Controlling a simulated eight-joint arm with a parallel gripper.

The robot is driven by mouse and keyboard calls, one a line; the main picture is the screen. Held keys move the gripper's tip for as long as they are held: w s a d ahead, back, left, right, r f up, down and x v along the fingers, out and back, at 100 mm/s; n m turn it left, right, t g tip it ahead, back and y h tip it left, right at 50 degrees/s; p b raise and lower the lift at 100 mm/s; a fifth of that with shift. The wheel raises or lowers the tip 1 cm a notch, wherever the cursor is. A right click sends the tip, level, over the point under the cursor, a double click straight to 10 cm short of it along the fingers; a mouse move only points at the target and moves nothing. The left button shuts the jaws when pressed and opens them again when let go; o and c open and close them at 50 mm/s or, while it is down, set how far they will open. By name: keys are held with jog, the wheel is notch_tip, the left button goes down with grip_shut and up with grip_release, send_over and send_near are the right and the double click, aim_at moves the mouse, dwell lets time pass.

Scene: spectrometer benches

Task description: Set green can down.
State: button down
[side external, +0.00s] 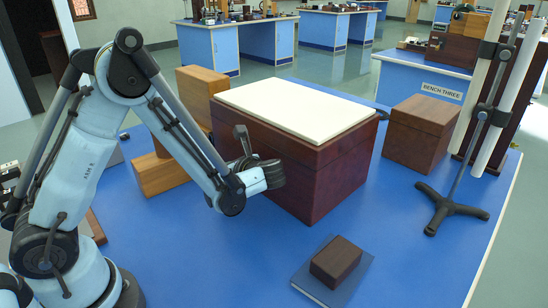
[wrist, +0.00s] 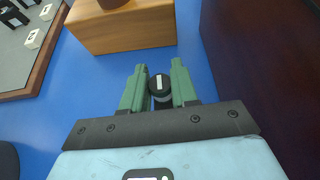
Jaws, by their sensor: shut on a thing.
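In the wrist view, my gripper (wrist: 160,80) has its two green fingers closed around a small round can (wrist: 160,97). The can's black top bears a white label strip, and only a little of its dark side shows between the fingers; I cannot make out a green colour on it. Blue bench surface surrounds the fingertips; whether the can touches the bench I cannot tell. In the side external view, my wrist is beside the near left side of the large dark red box, and the fingers and the can are hidden.
A large dark red box (side external: 290,150) with a cream top stands close to my wrist. Orange wooden blocks (side external: 197,98) stand behind my arm. A brown box (side external: 420,133), a stand (side external: 440,207) and a book (side external: 313,282) bearing a dark block (side external: 337,262) lie rightward. The front middle bench (side external: 215,260) is clear.

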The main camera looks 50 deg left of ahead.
jog(key=s+a+r+v, duration=0.1)
jog(key=s+r+v, duration=0.1)
jog(key=v, duration=1.1)
notch_tip(320, 180, up, 18)
jog(key=w+d+m+t+h, duration=0.4)
jog(key=w+d+m+t, duration=0.3)
jog(key=d, duration=0.6)
jog(key=w+d+m+t+h, duration=0.5)
jog(key=w+d, duration=0.3)
jog(key=d, duration=0.5)
notch_tip(320, 180, down, 18)
jog(key=m+y, duration=0.1)
jog(key=w+a+f, duration=0.2)
jog(key=w, duration=0.1)
jog(key=w+a+f, duration=0.2)
jog(key=w+a, duration=0.1)
jog(key=w+a+f, duration=0.2)
jog(key=w, duration=0.1)
jog(key=shift+a+f, duration=0.35)
jog(key=shift+f, duration=2)
jog(key=shift+f, duration=0.1)
